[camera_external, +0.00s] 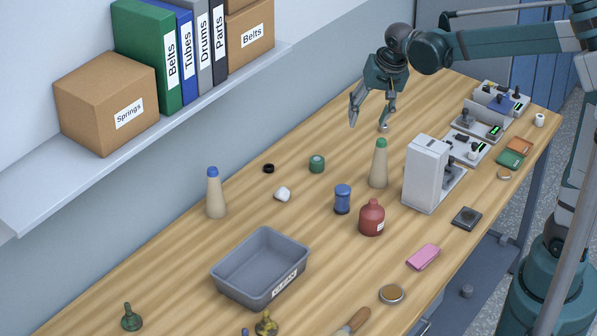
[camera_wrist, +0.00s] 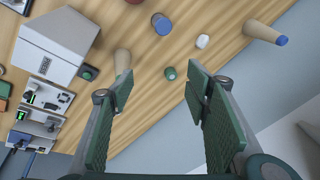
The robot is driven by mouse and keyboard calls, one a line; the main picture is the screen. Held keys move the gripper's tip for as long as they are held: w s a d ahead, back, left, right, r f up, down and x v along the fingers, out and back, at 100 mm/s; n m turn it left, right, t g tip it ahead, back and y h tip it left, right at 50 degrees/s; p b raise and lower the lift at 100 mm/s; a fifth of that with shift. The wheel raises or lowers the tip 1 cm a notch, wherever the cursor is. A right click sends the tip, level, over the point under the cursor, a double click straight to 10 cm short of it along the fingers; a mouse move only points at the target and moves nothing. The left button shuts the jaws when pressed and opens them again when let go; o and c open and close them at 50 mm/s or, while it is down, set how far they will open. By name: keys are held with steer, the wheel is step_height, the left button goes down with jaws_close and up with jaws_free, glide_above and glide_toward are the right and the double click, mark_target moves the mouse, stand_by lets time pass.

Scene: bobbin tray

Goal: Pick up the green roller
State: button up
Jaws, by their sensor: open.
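The green roller (camera_external: 317,163) is a short green cylinder with a lighter end, standing on the wooden bench near the wall side. In the wrist view the green roller (camera_wrist: 170,73) shows between and beyond the two fingers. My gripper (camera_external: 369,124) is open and empty, pointing down above the bench, to the right of the roller and farther along the bench. The fingers of my gripper (camera_wrist: 158,88) are wide apart in the wrist view. Nothing touches the roller.
A tan cone with a green tip (camera_external: 379,166) and a blue spool (camera_external: 342,199) stand near the roller. A white machine (camera_external: 425,174) stands right; a grey bin (camera_external: 228,287) in front.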

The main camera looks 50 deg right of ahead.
steer(key=w+d+f+m+g, duration=0.2)
steer(key=w+d+f+m, duration=0.15)
steer(key=w+f, duration=0.65)
steer(key=m+g, duration=0.1)
steer(key=m, duration=0.5)
glide_above(316, 159)
steer(key=shift+n, duration=0.25)
steer(key=f, duration=1.2)
steer(key=shift+s+f, duration=0.15)
steer(key=shift+s, duration=0.2)
steer(key=shift+w+f, duration=0.15)
steer(key=shift+f, duration=0.25)
steer(key=shift+f+b, duration=0.3)
steer(key=shift+f, duration=1)
steer(key=shift+w+f, duration=0.15)
steer(key=shift+f, duration=2.45)
steer(key=c, duration=1)
